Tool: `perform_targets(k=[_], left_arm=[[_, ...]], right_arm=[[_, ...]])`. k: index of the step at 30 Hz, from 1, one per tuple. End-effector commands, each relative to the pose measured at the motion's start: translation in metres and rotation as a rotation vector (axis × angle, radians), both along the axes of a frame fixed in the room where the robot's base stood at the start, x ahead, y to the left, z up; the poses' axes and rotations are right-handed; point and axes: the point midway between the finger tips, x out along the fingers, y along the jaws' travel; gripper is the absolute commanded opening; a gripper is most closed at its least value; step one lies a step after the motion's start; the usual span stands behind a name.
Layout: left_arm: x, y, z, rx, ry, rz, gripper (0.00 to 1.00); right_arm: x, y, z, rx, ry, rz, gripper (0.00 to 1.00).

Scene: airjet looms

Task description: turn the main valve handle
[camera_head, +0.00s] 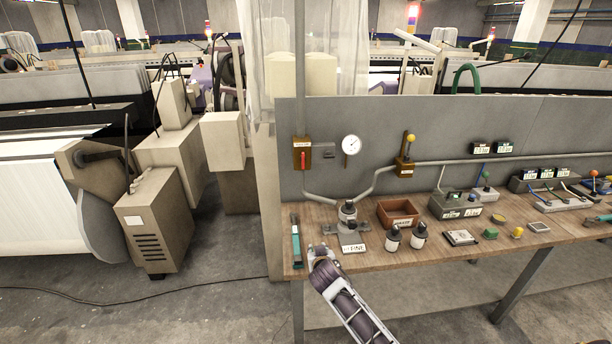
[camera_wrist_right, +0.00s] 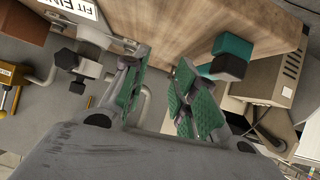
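A valve with a red handle (camera_head: 303,160) is mounted on an orange-brown block at the left of the grey panel, under a small label. The handle hangs downward. A second valve with a yellow-knobbed lever (camera_head: 408,143) stands upright to the right of the gauge. Its brass body (camera_wrist_right: 8,97) shows at the left edge of the right wrist view. My right gripper (camera_head: 317,251) is over the bench's front left corner, below and apart from the red handle. In the wrist view its green-padded fingers (camera_wrist_right: 158,97) are spread with nothing between them. My left gripper is not in view.
A teal-handled tool (camera_head: 295,240) lies at the bench's left end, beside my right gripper; it also shows in the wrist view (camera_wrist_right: 233,55). A dark fitting (camera_head: 348,213), brown bin (camera_head: 385,212) and two bottles (camera_head: 419,236) stand nearby. A round gauge (camera_head: 351,145) is on the panel.

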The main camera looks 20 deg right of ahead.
Motion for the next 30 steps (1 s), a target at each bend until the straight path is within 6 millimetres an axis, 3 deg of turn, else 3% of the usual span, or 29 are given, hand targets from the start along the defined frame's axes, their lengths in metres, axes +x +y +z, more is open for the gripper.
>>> perform_targets(k=[12, 21, 25, 30], left_arm=[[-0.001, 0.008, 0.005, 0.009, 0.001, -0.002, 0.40], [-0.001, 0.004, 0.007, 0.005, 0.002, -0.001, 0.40], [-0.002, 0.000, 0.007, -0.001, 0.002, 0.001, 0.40], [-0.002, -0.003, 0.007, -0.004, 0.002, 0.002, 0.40]], right_arm=[[0.095, -0.012, 0.121, 0.022, -0.335, -0.037, 0.29], [0.142, -0.014, 0.208, 0.048, -0.543, -0.024, 0.29], [0.150, -0.013, 0.226, 0.055, -0.585, -0.017, 0.29], [0.152, -0.013, 0.231, 0.057, -0.598, -0.015, 0.29]])
